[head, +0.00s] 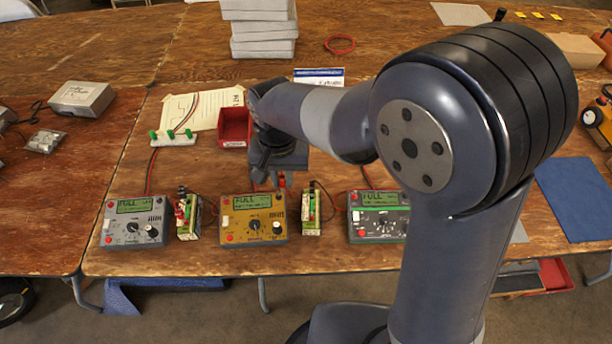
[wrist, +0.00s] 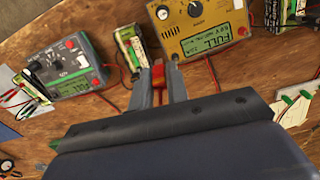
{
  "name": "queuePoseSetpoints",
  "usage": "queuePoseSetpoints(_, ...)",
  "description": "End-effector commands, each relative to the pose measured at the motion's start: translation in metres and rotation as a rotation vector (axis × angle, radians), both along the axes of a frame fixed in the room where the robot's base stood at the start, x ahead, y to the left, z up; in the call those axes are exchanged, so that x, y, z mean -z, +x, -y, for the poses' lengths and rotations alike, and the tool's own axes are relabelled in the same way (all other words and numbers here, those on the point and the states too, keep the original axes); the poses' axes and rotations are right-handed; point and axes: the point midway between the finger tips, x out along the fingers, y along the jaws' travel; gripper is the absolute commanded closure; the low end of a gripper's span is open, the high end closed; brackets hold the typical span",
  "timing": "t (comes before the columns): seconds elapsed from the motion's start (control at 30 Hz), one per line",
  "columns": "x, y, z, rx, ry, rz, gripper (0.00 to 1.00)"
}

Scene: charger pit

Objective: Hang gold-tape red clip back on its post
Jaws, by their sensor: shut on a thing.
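My gripper (head: 273,180) reaches down just behind the yellow charger (head: 254,231). In the wrist view its two fingers (wrist: 160,72) are closed on a red clip (wrist: 173,76), with a red wire beside it. A bit of the red clip (head: 282,180) shows between the fingers in the head view. Gold tape cannot be made out. The yellow charger also shows in the wrist view (wrist: 208,38), close to the fingertips, its screen reading FULL. I cannot tell which part is the clip's post. A white strip with green-topped pegs (head: 173,138) stands at the back left.
Red wires run across the table. A red tray (head: 234,127) sits behind my gripper. A blue cloth (head: 578,195) lies at right.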

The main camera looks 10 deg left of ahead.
Motion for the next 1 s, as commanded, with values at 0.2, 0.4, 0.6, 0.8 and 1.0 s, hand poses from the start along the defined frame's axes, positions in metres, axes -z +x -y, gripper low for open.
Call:
queuePoseSetpoints(0.2, -0.003, -0.001, -0.055, -0.003, -0.001, -0.001, 0.97)
queuePoseSetpoints(0.4, -0.003, -0.002, -0.1, -0.002, 0.0, 0.0, 0.97)
queuePoseSetpoints(0.6, -0.003, -0.003, -0.139, -0.002, 0.0, 0.0, 0.97)
queuePoseSetpoints(0.8, 0.008, -0.003, -0.159, 0.0, -0.001, -0.001, 0.97)
queuePoseSetpoints(1.0, 0.015, -0.002, -0.158, 0.001, 0.0, 0.0, 0.97)
